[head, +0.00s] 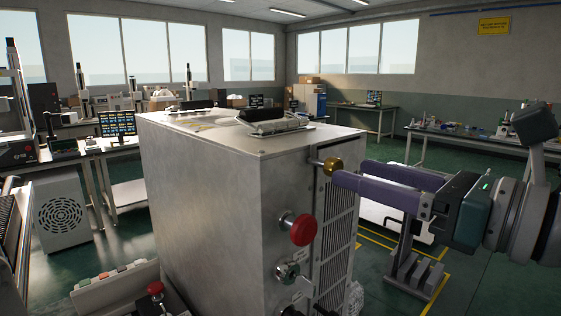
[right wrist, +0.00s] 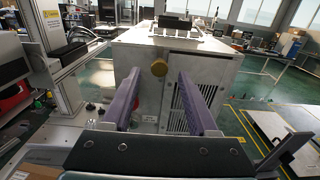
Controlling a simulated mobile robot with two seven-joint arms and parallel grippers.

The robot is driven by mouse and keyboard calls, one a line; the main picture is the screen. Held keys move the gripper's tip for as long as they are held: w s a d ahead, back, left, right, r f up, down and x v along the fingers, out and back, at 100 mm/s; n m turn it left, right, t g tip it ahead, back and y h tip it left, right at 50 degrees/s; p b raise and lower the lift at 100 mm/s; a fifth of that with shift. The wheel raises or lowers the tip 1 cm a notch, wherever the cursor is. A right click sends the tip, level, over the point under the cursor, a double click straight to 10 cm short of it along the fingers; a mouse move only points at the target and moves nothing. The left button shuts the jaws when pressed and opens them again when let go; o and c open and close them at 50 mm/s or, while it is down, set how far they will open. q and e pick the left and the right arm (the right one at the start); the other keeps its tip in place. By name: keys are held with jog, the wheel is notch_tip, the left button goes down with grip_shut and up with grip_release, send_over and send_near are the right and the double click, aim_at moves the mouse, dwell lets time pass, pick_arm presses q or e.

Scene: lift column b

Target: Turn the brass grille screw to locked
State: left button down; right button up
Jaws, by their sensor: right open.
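The brass grille screw (head: 333,166) is a round knob at the upper front of a grey metal cabinet (head: 205,200), beside the dark slatted grille (head: 338,225). In the right wrist view the screw (right wrist: 158,68) shows between the tips of two purple fingers. My right gripper (head: 349,174) comes in from the right and is open, with its fingertips close to the screw. The fingers do not visibly touch it; I cannot tell whether the tips reach past it. The screw's lock marking is too small to read. My left gripper is not in view.
A red mushroom button (head: 299,229) sticks out below the screw, with a key switch (head: 288,271) under it. A handle (head: 272,122) lies on the cabinet's top. Workbenches stand at the back.

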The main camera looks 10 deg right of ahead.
aim_at(332, 165)
jog(key=x, duration=0.5)
jog(key=shift+w+a, duration=0.15)
jog(key=shift+w, duration=0.05)
grip_shut()
dwell(0.4)
